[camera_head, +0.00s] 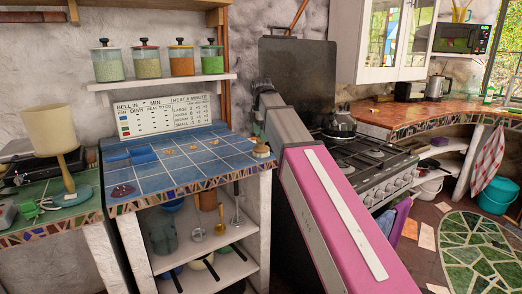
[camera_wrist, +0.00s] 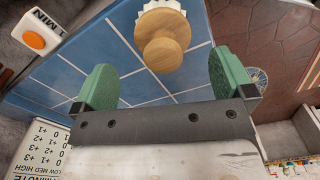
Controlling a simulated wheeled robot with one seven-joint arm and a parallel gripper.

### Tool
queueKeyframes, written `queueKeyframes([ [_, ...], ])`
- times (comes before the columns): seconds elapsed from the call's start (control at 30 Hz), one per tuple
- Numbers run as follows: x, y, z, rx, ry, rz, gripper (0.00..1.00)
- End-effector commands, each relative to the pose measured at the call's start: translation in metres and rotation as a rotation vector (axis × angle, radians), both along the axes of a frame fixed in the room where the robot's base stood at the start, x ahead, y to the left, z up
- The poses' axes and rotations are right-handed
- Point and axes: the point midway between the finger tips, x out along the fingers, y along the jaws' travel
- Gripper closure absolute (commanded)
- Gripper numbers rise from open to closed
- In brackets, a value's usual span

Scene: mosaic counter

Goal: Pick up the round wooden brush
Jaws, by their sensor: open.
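The round wooden brush (camera_head: 261,151) stands on the blue tiled counter (camera_head: 195,165) near its right edge. In the wrist view the brush (camera_wrist: 163,48) shows its round wooden knob and pale bristles at the top centre. My gripper (camera_wrist: 165,78) is open and empty, with one green finger on each side of the view. The brush lies ahead of the gap between the fingers, apart from both. In the head view my pink arm reaches up beside the counter's right edge, and the gripper's fingers cannot be made out.
A shelf (camera_head: 160,81) with several glass jars hangs above the counter. A white sign (camera_head: 165,116) leans at the back. Blue dishes (camera_head: 144,156) and a dark red object (camera_head: 122,191) sit on the counter's left. A stove (camera_head: 365,160) with a kettle stands to the right.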

Motion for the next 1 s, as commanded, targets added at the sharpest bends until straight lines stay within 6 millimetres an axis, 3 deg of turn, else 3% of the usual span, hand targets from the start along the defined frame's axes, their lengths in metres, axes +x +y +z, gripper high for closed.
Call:
queueKeyframes([
  [0.27, -0.001, -0.002, -0.019, 0.0, 0.0, 0.0, 0.0],
  [0.53, -0.002, -0.004, -0.054, 0.0, 0.001, 0.0, 0.0],
  [0.83, -0.001, -0.004, -0.059, 0.0, -0.001, 0.0, 0.0],
  [1.0, -0.001, -0.004, -0.059, 0.0, -0.001, 0.0, 0.54],
])
